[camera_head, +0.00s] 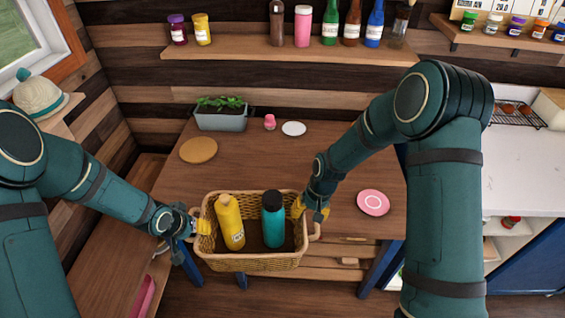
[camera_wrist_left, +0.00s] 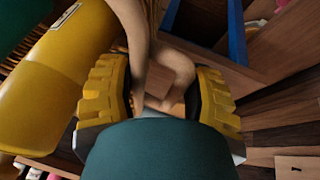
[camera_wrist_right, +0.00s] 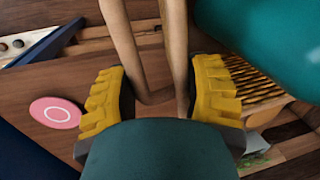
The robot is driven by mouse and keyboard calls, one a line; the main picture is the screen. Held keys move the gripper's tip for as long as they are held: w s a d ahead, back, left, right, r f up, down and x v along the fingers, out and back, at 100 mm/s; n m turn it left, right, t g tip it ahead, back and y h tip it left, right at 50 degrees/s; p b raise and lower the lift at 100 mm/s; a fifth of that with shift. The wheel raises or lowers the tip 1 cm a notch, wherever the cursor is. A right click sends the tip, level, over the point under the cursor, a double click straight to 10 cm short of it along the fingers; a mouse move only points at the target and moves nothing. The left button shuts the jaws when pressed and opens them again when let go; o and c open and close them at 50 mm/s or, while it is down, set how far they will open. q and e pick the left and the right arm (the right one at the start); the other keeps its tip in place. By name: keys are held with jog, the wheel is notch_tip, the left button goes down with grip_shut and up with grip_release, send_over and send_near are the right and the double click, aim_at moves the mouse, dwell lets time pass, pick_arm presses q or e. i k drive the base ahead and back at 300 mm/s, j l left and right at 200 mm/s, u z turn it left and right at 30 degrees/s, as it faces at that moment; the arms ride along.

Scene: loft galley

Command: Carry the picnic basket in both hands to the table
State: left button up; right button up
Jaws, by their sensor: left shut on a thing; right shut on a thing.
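The wicker picnic basket (camera_head: 250,262) hangs level at the table's front edge, with a yellow bottle (camera_head: 229,222) and a teal bottle with a dark cap (camera_head: 273,220) standing in it. My left gripper (camera_head: 198,228) is shut on the basket's left handle, which shows between yellow fingers in the left wrist view (camera_wrist_left: 160,85). My right gripper (camera_head: 304,211) is shut on the right handle, seen between its fingers in the right wrist view (camera_wrist_right: 155,95). The wooden table (camera_head: 255,165) lies behind the basket. The basket's underside is hidden.
On the table are a planter (camera_head: 221,118), a round wooden board (camera_head: 198,150), a small pink item (camera_head: 270,122), a white saucer (camera_head: 293,128) and a pink plate (camera_head: 373,202). The table's middle is clear. A bottle shelf (camera_head: 280,48) hangs above.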

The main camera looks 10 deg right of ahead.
aim_at(248, 184)
jog(key=i, duration=1)
